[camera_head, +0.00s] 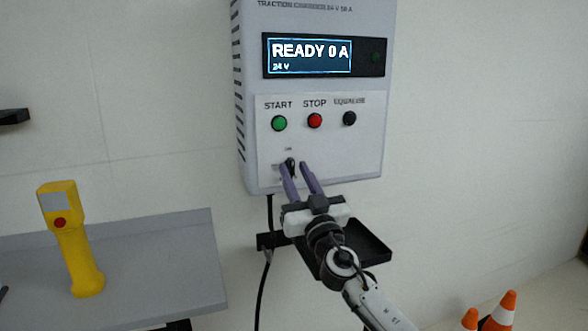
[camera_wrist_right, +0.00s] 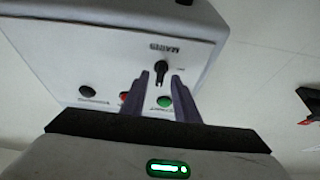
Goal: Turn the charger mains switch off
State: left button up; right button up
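The grey traction charger (camera_head: 310,180) hangs on the wall. Its lit display (camera_head: 310,56) reads "READY 0 A" and "24 V". The mains switch (camera_head: 291,161) is a small black rotary knob low on the front panel. It also shows in the right wrist view (camera_wrist_right: 160,70), by the "MAINS" label. My right gripper (camera_head: 294,168) is at the knob with its purple fingers apart. In the wrist view the fingertips (camera_wrist_right: 160,78) stand on either side of the knob, with no clear contact. The knob's exact setting is hard to read. My left gripper is not in view.
Green START (camera_head: 279,123), red STOP (camera_head: 315,120) and black EQUALISE (camera_head: 349,118) buttons sit above the knob. A black tray (camera_head: 372,240) is below the charger. A yellow handheld device (camera_head: 72,245) stands on a grey table (camera_head: 160,255). Orange cones (camera_head: 500,312) stand lower right.

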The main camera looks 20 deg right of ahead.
jog(key=shift+w+r, duration=0.25)
jog(key=shift+w, duration=0.35)
grip_shut()
